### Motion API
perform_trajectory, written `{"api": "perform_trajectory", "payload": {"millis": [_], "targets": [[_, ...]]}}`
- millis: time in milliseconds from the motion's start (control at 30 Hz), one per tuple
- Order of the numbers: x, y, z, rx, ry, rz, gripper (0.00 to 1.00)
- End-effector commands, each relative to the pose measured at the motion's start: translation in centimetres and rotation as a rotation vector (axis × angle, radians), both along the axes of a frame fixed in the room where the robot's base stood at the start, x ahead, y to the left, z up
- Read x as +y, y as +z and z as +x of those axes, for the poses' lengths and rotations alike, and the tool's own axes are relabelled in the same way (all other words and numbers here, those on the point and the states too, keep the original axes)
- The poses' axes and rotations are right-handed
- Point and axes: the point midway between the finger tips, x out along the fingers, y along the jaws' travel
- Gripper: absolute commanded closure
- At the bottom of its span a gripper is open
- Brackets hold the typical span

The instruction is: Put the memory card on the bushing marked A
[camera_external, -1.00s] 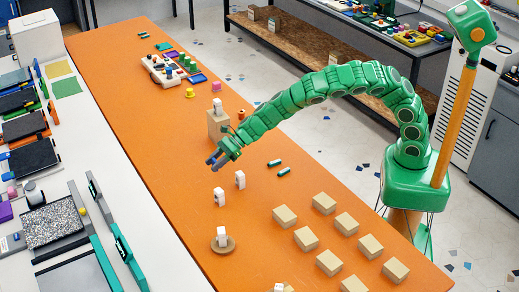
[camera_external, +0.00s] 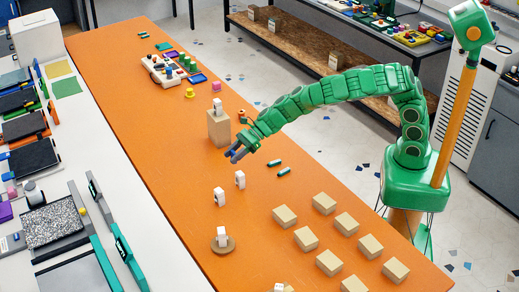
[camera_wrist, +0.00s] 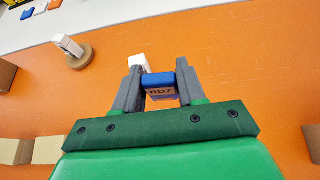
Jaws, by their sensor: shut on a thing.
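Several small white upright pieces, possibly the bushings, stand about: one (camera_external: 219,197) and another (camera_external: 240,180) on the table, one (camera_external: 222,234) on a round brown disc (camera_external: 230,248), and one (camera_external: 217,106) on a tall tan block (camera_external: 218,130). I cannot read a letter A on any of them.
Several tan blocks (camera_external: 346,222) stand at the front right. Two small green pieces (camera_external: 284,171) lie right of my gripper. A white tray with coloured parts (camera_external: 165,70) is farther back. A white bench with devices (camera_external: 55,222) runs along the left.

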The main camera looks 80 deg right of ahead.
Motion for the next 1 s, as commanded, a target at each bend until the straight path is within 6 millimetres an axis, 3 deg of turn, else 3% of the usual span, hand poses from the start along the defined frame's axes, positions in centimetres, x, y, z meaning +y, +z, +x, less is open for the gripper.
{"api": "perform_trajectory", "payload": {"millis": [233,367,667,1000], "targets": [[-0.7,0.1,0.1,0.003,0.0,0.003,0.88],[-2.6,0.3,0.7,0.011,0.006,0.008,0.88],[-10.6,1.4,2.1,0.028,0.037,0.026,0.88],[-21.6,3.0,2.1,0.025,0.063,0.036,0.89]]}}
